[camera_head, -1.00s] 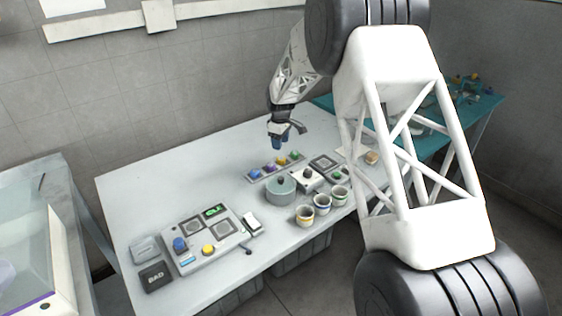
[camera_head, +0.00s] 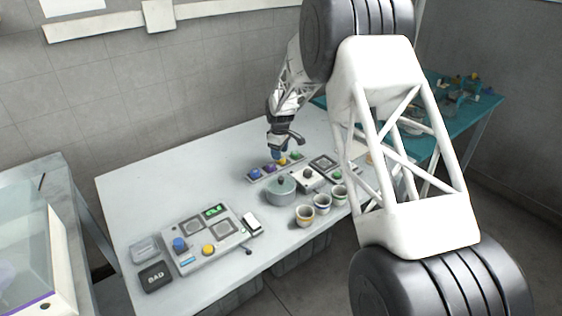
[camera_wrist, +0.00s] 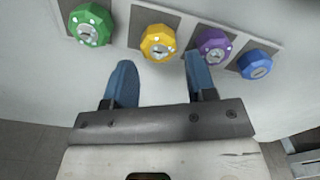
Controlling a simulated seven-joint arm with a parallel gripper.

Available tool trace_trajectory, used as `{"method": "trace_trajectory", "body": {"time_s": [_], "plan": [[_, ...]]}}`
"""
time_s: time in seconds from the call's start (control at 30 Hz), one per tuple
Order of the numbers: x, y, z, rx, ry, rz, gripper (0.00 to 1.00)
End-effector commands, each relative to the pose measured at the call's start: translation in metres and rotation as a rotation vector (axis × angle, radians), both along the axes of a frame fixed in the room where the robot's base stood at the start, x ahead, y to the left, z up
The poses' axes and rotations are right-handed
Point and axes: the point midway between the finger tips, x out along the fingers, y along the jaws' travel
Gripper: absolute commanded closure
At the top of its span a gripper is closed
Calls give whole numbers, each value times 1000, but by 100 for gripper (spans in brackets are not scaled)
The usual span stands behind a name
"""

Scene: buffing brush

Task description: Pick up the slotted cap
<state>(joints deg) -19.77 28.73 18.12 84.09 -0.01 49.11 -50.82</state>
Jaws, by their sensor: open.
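A row of caps stands on a grey strip on the table. In the wrist view they are green (camera_wrist: 90,25), yellow (camera_wrist: 158,42), purple (camera_wrist: 213,45) and blue (camera_wrist: 256,65). Green, yellow and purple have pale dots around a silver centre; blue shows a silver centre with a slot-like mark and no visible dots. Which one the task calls slotted is not certain. The blue cap is at the row's left end in the head view (camera_head: 256,174). My gripper (camera_wrist: 159,62) is open and empty, its blue fingertips beside the yellow and purple caps. It hangs over the row in the head view (camera_head: 278,154).
In front of the row stand a grey-green round pot (camera_head: 280,191) and several small cups (camera_head: 305,215). A control panel with knobs (camera_head: 208,240) lies at the left front. The table's back left (camera_head: 160,180) is clear.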

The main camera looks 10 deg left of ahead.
Motion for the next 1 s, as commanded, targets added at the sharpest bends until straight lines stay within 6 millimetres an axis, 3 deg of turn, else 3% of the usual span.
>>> {"method": "trace_trajectory", "body": {"time_s": [0.3, 0.87, 1.0], "plan": [[0, 1, -28, 0, 0, 0, 49], [0, 1, -29, 1, -1, 0, 49], [0, 1, -29, 1, -1, 0, 69]]}}
